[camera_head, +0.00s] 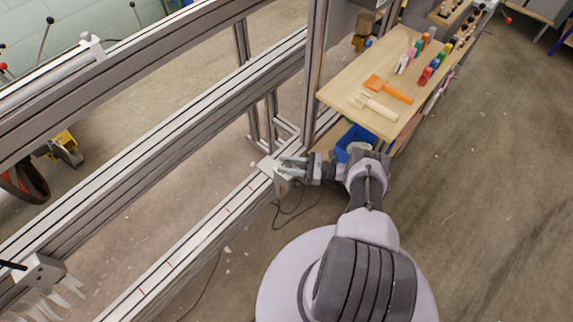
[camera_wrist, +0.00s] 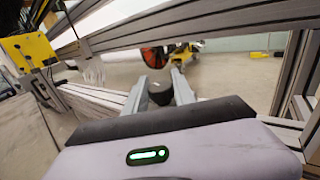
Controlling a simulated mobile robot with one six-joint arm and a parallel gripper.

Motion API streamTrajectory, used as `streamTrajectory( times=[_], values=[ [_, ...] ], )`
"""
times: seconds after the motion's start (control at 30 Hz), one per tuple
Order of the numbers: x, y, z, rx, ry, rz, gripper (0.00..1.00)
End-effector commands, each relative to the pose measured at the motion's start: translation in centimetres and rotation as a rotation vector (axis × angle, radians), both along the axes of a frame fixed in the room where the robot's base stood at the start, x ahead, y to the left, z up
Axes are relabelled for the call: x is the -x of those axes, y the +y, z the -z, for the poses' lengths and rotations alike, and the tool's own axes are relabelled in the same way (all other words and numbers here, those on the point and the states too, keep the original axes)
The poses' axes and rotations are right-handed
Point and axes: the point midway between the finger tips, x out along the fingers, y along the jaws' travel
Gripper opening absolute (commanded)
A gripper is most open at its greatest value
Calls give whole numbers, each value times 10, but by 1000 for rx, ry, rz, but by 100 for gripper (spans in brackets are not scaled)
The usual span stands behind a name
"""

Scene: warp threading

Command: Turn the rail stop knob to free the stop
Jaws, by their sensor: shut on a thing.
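The rail stop (camera_head: 267,164) is a pale block on the lower rail (camera_head: 200,236), which has red marks along it, in the head view. My gripper (camera_head: 281,165) reaches the stop from the right, its two grey fingers level with the block. In the wrist view, my gripper (camera_wrist: 159,78) has a finger on each side of a dark, rounded knob (camera_wrist: 161,97) and is shut on it. The knob is hidden by the fingers in the head view. I cannot tell how far the knob is turned.
A wooden bench (camera_head: 345,88) with tools stands at the upper right, with a blue bin (camera_head: 352,137) below its near end. Metal frame posts (camera_head: 314,70) rise just behind the stop. A dark cable (camera_head: 290,212) lies on the floor. Open floor (camera_head: 480,200) is to the right.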

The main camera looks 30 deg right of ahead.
Motion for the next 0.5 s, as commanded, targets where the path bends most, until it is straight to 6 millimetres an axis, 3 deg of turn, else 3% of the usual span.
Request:
streamTrajectory(
  times=[0.2, 0.23, 0.3, 0.5],
  values=[
    [1, 1, 1, -1, 2, 0, 0],
    [1, 1, 1, -1, 2, 0, 37],
    [1, 0, 1, -1, 2, 0, 51],
    [0, 0, 0, -1, 1, 0, 53]
  ],
)
